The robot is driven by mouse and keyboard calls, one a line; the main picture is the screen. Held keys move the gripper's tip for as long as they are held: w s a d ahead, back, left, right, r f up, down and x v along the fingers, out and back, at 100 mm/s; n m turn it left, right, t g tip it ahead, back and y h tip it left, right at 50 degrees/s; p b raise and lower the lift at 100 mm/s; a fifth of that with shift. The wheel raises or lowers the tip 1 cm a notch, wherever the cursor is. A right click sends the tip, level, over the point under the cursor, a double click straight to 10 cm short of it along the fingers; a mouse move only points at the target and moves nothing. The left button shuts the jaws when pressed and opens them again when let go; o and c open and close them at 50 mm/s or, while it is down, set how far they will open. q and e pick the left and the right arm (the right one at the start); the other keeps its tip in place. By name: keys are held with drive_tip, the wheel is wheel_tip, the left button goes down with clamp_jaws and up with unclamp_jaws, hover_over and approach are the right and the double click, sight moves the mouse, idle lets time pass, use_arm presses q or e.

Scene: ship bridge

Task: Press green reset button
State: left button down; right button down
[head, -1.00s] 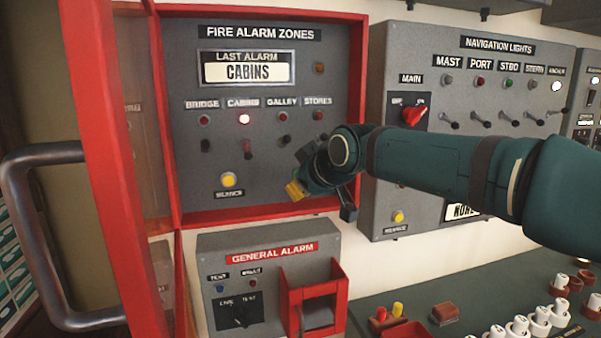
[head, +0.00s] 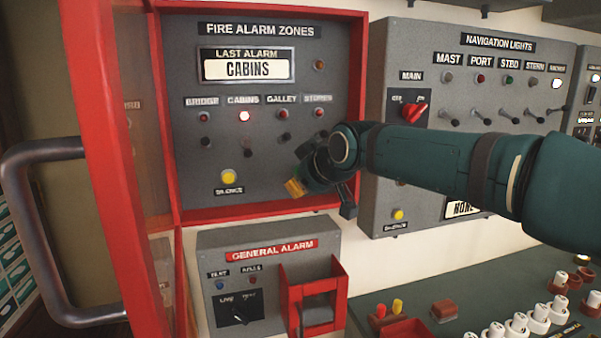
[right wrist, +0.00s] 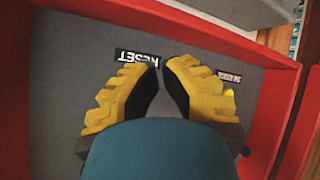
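The green reset button itself does not show in either view. A RESET label (right wrist: 137,57) shows in the right wrist view, just left of my fingertips, on the grey fire alarm panel (head: 200,60). I cannot tell whether the tips touch the panel. My left gripper is not in view.
A red frame (head: 270,211) surrounds the panel, with an open red door (head: 112,170) at its left. A yellow silence button (head: 229,177) is left of the gripper. The general alarm box (head: 235,290) is below; the navigation lights panel (head: 390,80) is to the right.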

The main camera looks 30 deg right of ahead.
drive_tip(key=shift+w, duration=0.15)
idle(0.3)
drive_tip(key=shift+w+d, duration=0.1)
drive_tip(key=shift+w, duration=0.2)
drive_tip(key=shift+w+d, duration=0.1)
drive_tip(key=shift+w, duration=0.25)
idle(0.7)
idle(0.3)
drive_tip(key=shift+s+a, duration=0.2)
drive_tip(key=shift+s, duration=0.6)
drive_tip(key=shift+s+a+b, duration=0.2)
drive_tip(key=shift+s+b, duration=0.2)
drive_tip(key=shift+s, duration=0.4)
drive_tip(key=shift+s+a+b, duration=0.2)
drive_tip(key=shift+s+b, duration=0.2)
drive_tip(key=shift+s, duration=0.45)
drive_tip(key=shift+s+a+b, duration=0.2)
drive_tip(key=shift+s+b, duration=0.2)
drive_tip(key=shift+s, duration=0.4)
